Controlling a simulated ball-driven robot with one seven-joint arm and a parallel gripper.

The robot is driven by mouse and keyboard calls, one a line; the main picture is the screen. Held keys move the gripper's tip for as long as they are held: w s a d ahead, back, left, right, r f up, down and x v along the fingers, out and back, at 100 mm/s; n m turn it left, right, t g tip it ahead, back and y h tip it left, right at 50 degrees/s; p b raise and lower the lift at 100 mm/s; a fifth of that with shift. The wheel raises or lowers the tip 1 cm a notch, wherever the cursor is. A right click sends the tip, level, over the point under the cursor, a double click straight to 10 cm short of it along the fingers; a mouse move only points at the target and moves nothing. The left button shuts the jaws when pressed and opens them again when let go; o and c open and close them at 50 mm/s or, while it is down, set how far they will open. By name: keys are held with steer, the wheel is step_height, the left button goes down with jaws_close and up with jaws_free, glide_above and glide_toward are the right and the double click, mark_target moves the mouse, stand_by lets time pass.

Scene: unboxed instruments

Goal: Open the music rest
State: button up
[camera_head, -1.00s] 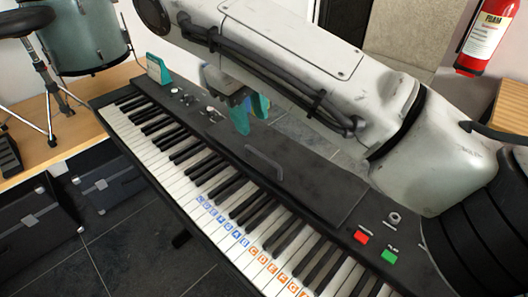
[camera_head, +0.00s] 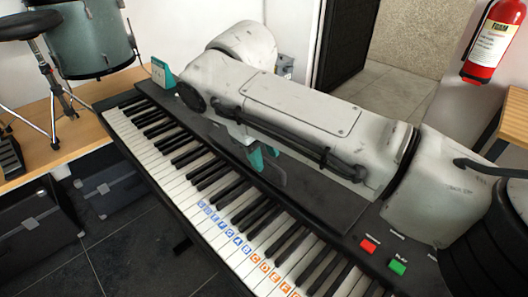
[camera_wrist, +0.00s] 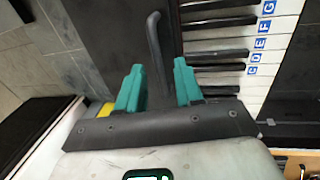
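The music rest (camera_head: 322,203) is a dark flat panel lying down on top of the keyboard (camera_head: 205,170). Its grey bar handle (camera_wrist: 154,30) runs up the wrist view, and the panel (camera_wrist: 103,20) shows beside it. My gripper (camera_wrist: 158,65) is open, with one teal finger on each side of the handle's near end in that view. I see no clear contact, and the depth between fingers and handle is hard to tell. In the head view my gripper (camera_head: 263,155) is low over the panel, and my arm hides much of the panel and part of the handle.
A red button (camera_head: 369,246) and a green button (camera_head: 397,267) sit at the panel's right. A small teal-sided box (camera_head: 162,72) stands at the keyboard's far end. A fire extinguisher (camera_head: 490,40) hangs at the right wall. Drum gear (camera_head: 108,38) stands at the left.

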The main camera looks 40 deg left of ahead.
jaws_close()
stand_by(0.3)
stand_by(1.2)
